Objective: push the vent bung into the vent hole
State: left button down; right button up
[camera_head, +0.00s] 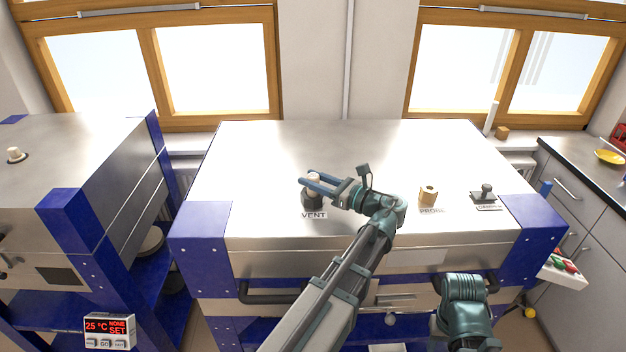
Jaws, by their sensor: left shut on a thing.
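The pale vent bung (313,177) is on top of the kiln lid, in the head view, just behind the VENT label (314,215). My left gripper (316,183) reaches in from the front and is shut on the bung, with its two blue fingers on either side of it. A dark round collar (312,202) shows directly below the bung. The fingers cover part of the bung, and the hole itself is hidden. I cannot tell how deep the bung sits. My right gripper is out of view; only part of that arm shows at the lower right.
On the kiln lid (260,160), a wooden block with a hole (428,195) stands by the PROBE label, and a dark knob (486,192) stands further right. The back of the lid is clear. A second kiln (70,150) is at the left.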

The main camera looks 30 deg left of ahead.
pick_arm(q)
jog(key=shift+f, duration=0.2)
jog(key=shift+c, duration=2)
grip_release()
jog(key=shift+r, duration=0.1)
jog(key=d, duration=0.9)
jog(key=s+d, duration=0.1)
jog(key=d, duration=0.3)
jog(key=shift+d, duration=0.4)
